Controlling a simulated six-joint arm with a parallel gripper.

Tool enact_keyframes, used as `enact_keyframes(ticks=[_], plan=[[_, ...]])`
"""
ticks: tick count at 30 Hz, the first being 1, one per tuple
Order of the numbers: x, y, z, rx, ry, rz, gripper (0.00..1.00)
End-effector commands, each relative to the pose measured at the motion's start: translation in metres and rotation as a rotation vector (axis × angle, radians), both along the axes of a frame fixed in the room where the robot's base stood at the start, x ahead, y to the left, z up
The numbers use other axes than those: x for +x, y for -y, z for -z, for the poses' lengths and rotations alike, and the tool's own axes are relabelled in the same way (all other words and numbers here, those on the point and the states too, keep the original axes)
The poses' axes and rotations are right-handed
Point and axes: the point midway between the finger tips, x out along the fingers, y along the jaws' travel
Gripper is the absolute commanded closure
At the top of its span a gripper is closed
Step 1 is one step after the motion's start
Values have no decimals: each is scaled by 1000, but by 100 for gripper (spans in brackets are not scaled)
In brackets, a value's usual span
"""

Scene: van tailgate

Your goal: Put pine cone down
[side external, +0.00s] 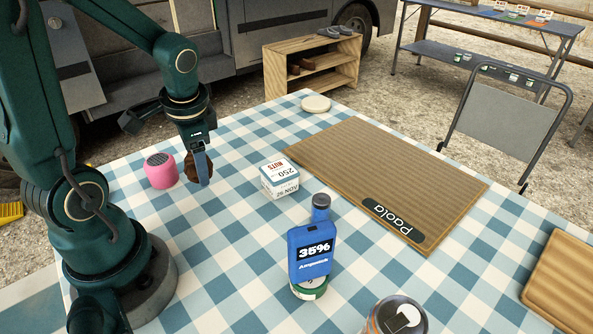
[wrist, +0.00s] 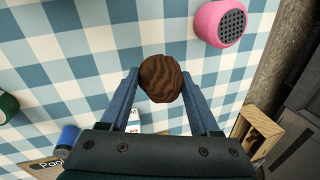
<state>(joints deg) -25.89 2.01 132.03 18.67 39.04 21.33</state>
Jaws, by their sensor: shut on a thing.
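A brown pine cone (wrist: 161,79) sits between the two blue fingers of my gripper (wrist: 163,92) in the wrist view. In the side external view my gripper (side external: 201,168) points down and is shut on the pine cone (side external: 191,168), which is partly hidden behind a finger. The pine cone is over or close to the checked tablecloth (side external: 237,222); I cannot tell whether it touches the cloth.
A pink speaker (side external: 161,171) stands just left of the pine cone. A small white box (side external: 279,179) is to the right. A brown mat (side external: 380,175) labelled Paola lies beyond it.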

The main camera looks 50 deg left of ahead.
Motion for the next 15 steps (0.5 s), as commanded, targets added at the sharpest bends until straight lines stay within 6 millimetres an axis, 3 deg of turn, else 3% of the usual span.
enact_keyframes(ticks=[8,15], plan=[[14,10,13,0,-1,-1,90],[14,10,42,0,-5,-2,90]])
